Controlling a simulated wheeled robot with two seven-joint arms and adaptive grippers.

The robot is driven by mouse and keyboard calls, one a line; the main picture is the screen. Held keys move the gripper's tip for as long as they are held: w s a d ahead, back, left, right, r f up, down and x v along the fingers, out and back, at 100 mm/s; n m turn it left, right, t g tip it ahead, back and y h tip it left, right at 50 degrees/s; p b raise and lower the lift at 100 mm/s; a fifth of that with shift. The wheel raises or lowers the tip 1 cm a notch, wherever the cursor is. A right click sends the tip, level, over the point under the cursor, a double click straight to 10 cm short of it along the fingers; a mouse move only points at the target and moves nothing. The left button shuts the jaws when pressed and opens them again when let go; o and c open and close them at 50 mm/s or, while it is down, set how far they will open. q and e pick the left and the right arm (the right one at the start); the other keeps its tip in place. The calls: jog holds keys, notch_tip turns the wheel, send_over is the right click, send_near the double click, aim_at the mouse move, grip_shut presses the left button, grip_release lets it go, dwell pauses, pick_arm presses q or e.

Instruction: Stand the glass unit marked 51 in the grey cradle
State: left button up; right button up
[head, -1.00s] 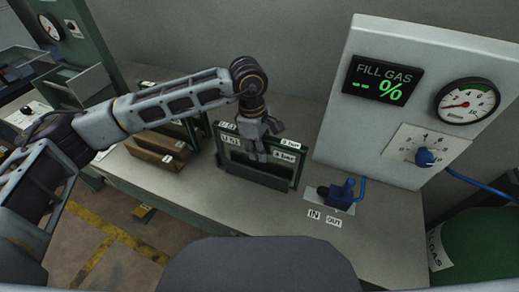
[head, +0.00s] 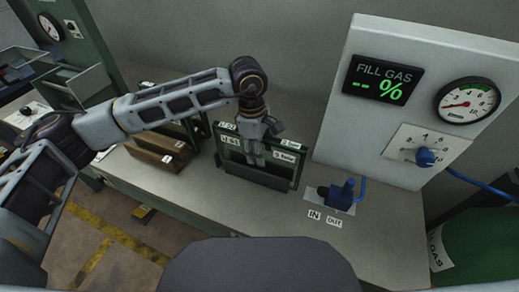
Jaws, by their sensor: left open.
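A dark-framed glass unit (head: 231,153) stands upright on the bench, in the middle of the head view. A small white label on its upper left is too small to read surely; it may end in 51. Its lower edge sits in a low dark grey cradle (head: 256,176). My left gripper (head: 256,161) comes down over the unit's middle with its fingers open. It hides part of the glass and top edge, and I cannot tell whether the fingers touch the unit. My right gripper is out of view.
Brown slotted blocks (head: 158,152) and more dark panels stand left of the cradle. A blue valve (head: 341,193) with IN and OUT labels is at right, before a white fill gas panel (head: 358,123). The bench front (head: 270,211) is clear.

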pick_arm(q)
jog(key=shift+f, duration=0.1)
jog(key=shift+w+a+r, duration=0.1)
jog(key=shift+a+r, duration=0.1)
jog(key=shift+r, duration=1.8)
jog(key=shift+w+a+r, duration=0.1)
jog(key=shift+a+r, duration=0.15)
jog(key=shift+r, duration=1.8)
jog(key=shift+w+a+r, duration=0.1)
jog(key=shift+a+r, duration=0.1)
jog(key=shift+r, duration=1.8)
